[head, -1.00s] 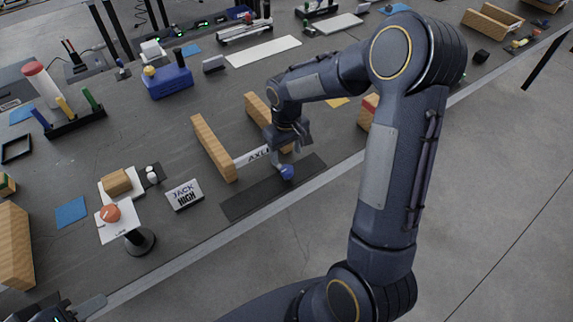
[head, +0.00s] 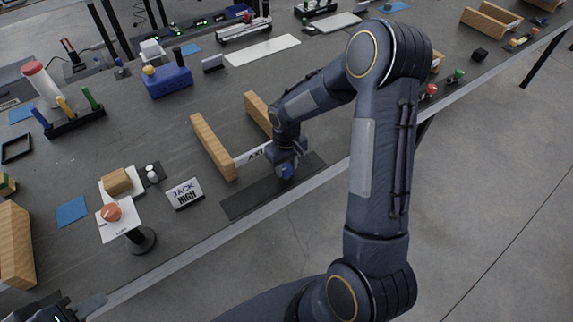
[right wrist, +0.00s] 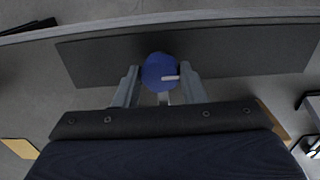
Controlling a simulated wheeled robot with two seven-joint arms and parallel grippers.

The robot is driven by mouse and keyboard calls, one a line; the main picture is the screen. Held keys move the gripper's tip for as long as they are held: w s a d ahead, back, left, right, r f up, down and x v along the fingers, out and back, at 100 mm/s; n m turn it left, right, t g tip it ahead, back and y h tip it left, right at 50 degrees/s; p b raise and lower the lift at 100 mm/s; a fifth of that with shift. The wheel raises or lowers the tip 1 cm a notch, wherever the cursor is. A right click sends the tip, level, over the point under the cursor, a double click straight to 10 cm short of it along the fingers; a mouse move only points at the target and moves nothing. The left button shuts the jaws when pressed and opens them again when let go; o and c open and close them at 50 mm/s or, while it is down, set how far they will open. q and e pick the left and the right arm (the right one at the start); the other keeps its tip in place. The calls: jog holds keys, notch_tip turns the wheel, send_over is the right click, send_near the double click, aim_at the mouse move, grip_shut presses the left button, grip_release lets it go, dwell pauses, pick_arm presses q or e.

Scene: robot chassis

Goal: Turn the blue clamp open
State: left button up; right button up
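The blue clamp knob (head: 287,171) sits on a dark strip (head: 245,202) at the table's near edge, in front of a wooden stand (head: 213,148). In the right wrist view the knob (right wrist: 158,70) is round with a pale mark on its right side. My right gripper (head: 289,163) is down at the knob. In the right wrist view its fingers (right wrist: 160,80) stand on either side of the knob, with very little gap; firm contact is not clear. My left gripper (head: 75,306) is at the bottom left, partly cut off, away from the clamp.
An orange knob (head: 111,212) and a black round base (head: 141,240) are further left. Red and green knobs (head: 430,90) stand right of my arm. Floor is free beyond the near edge.

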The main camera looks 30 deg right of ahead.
grip_shut()
jog(key=n+b, duration=0.1)
jog(key=n, duration=0.5)
jog(key=shift+n, duration=0.3)
jog(key=n, duration=0.5)
jog(key=shift+n, duration=0.3)
jog(key=n, duration=0.5)
jog(key=shift+w+p, duration=0.1)
jog(key=shift+p, duration=0.2)
jog(key=shift+n, duration=0.3)
